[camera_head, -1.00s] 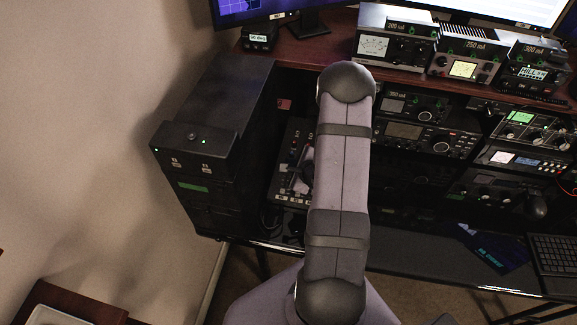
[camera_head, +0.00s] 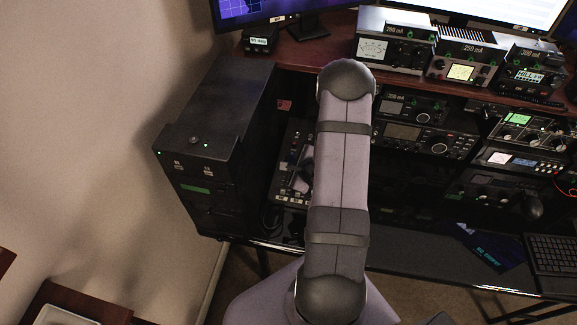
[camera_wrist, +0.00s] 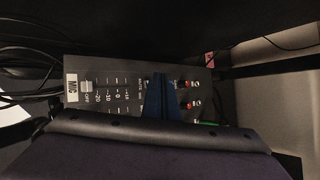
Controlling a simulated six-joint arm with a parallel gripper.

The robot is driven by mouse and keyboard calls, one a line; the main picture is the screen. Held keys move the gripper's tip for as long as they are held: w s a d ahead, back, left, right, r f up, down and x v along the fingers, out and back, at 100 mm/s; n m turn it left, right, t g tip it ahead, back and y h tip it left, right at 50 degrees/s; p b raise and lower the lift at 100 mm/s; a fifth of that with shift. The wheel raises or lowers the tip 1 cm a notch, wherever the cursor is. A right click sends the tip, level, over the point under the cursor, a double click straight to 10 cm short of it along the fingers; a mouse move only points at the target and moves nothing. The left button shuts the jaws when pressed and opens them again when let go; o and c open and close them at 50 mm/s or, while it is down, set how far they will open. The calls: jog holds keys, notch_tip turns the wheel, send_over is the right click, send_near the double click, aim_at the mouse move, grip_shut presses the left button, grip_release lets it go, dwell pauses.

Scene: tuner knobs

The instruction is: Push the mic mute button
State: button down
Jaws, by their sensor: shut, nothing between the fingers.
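A dark mixer panel (camera_wrist: 118,98) with white markings shows in the wrist view. It bears a white "MIC" label (camera_wrist: 71,88), a pale fader cap (camera_wrist: 86,87), and small red-topped controls (camera_wrist: 184,84) to the right. My gripper (camera_wrist: 158,78) shows as blue fingers closed together over the middle of the panel, with nothing between them. Whether the tips touch the panel I cannot tell. The mic mute button cannot be picked out; small lettering beside the fingers is too small to read. In the head view the panel (camera_head: 284,180) is partly covered by my arm, which hides the fingertips.
A black cabinet (camera_head: 215,125) stands left of the panel. Radios (camera_head: 405,131) are stacked to the right, under a wooden shelf (camera_head: 330,55) bearing meters and monitors. Dark cables (camera_wrist: 30,65) lie left of the panel in the wrist view. A keyboard (camera_head: 553,260) sits at lower right.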

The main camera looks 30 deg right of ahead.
aim_at(290, 173)
notch_tip(290, 173, up, 6)
jog(key=p, duration=0.6)
jog(key=shift+s+a, duration=0.2)
jog(key=shift+s, duration=0.05)
